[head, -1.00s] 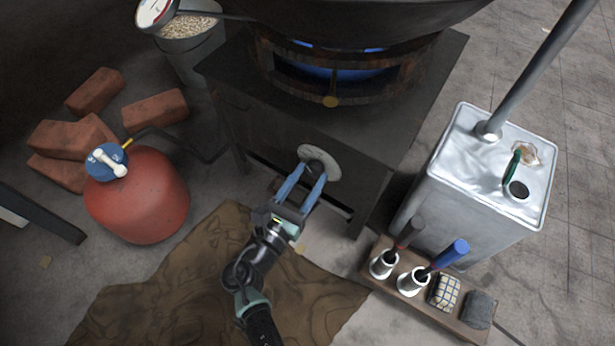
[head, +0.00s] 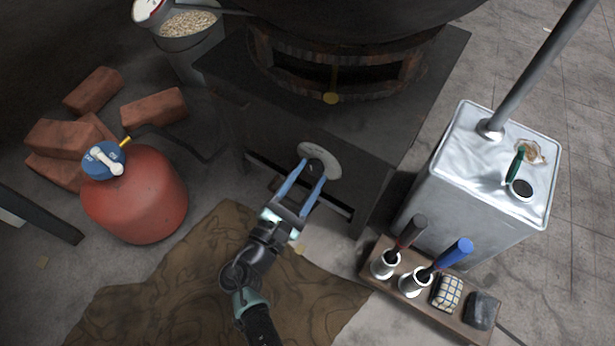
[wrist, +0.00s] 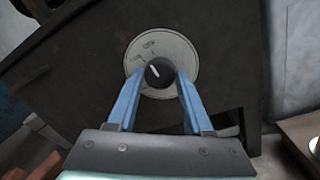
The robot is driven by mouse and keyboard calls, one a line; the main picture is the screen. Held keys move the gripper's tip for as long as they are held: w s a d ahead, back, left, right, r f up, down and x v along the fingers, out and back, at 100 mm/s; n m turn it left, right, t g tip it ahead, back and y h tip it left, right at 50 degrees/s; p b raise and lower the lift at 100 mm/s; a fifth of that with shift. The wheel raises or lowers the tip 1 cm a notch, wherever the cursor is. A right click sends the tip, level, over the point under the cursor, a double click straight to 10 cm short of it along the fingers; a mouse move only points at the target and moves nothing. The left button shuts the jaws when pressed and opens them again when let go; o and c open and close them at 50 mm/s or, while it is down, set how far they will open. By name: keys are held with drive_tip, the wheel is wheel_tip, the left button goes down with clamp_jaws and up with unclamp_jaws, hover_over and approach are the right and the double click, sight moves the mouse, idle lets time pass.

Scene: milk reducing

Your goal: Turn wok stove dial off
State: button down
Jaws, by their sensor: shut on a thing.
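The dark stove (head: 375,150) carries a wok (head: 350,20) on a round burner ring (head: 345,92). No flame shows in the ring. The dial is a dark round knob (wrist: 158,71) with a white mark, on a pale disc (wrist: 148,46) on the stove's front. The disc also shows in the head view (head: 325,160). My gripper (head: 310,180) reaches the disc, and in the wrist view its blue fingers (wrist: 157,85) are shut on the knob, one on each side. The white mark is tilted. The fingers partly hide the disc's lower part.
A red gas cylinder (head: 137,200) with a blue top stands at left near several bricks (head: 93,90). A metal canister (head: 470,200) stands right of the stove. A brown cloth (head: 190,285) lies on the floor.

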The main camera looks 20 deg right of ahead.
drive_tip(key=shift+a+f+m, duration=0.1)
drive_tip(key=shift+m, duration=0.6)
drive_tip(key=shift+c, duration=1.5)
unclamp_jaws()
drive_tip(key=p+v, duration=0.4)
drive_tip(key=v, duration=0.8)
drive_tip(key=shift+s+a+p, duration=0.3)
drive_tip(key=shift+p, duration=0.1)
